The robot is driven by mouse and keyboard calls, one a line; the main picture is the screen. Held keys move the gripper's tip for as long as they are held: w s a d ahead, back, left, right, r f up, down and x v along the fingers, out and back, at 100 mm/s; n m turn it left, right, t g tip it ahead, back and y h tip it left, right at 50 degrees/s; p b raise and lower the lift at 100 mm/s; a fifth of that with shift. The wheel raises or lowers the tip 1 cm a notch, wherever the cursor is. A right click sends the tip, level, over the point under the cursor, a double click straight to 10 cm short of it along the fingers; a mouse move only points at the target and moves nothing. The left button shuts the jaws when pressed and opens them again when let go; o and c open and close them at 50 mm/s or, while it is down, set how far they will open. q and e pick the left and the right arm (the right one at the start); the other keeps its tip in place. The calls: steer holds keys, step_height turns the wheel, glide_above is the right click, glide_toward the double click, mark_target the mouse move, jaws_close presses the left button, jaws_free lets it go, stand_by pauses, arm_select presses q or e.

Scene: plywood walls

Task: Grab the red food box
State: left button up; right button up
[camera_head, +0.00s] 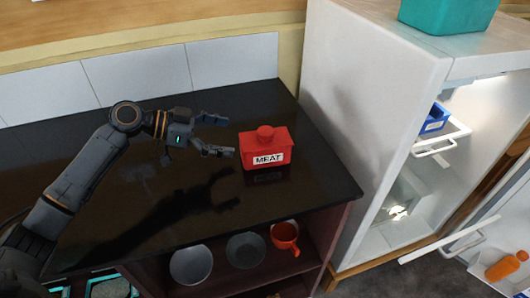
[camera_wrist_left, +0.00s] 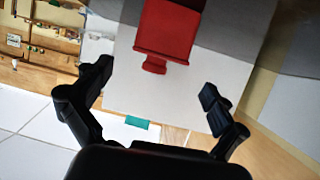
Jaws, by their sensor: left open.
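The red food box (camera_head: 264,149) stands upright on the black countertop, with a knobbed lid and a white "MEAT" label on its front. My left gripper (camera_head: 217,136) is just left of the box, with its fingers apart and pointing toward it. The fingers do not touch the box. In the left wrist view the red box (camera_wrist_left: 169,32) shows upside down beyond the open left gripper (camera_wrist_left: 150,91), roughly in line with the gap between the fingers. My right gripper is in neither view.
The black countertop (camera_head: 100,190) is otherwise clear around the box. A white fridge (camera_head: 365,85) stands close on the right, its door open, with a teal container (camera_head: 448,14) on top. A tiled wall (camera_head: 135,75) is behind. Bowls (camera_head: 191,265) and an orange-red cup (camera_head: 285,236) sit on the shelf below.

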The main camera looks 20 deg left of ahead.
mark_target(259, 142)
arm_select(q)
steer(key=p+x, duration=0.1)
steer(key=x, duration=0.4)
steer(key=shift+w, duration=0.1)
steer(key=p+x, duration=0.2)
steer(key=x, duration=0.3)
steer(key=shift+d+f, duration=0.15)
steer(key=shift+d, duration=0.1)
steer(key=c, duration=1.5)
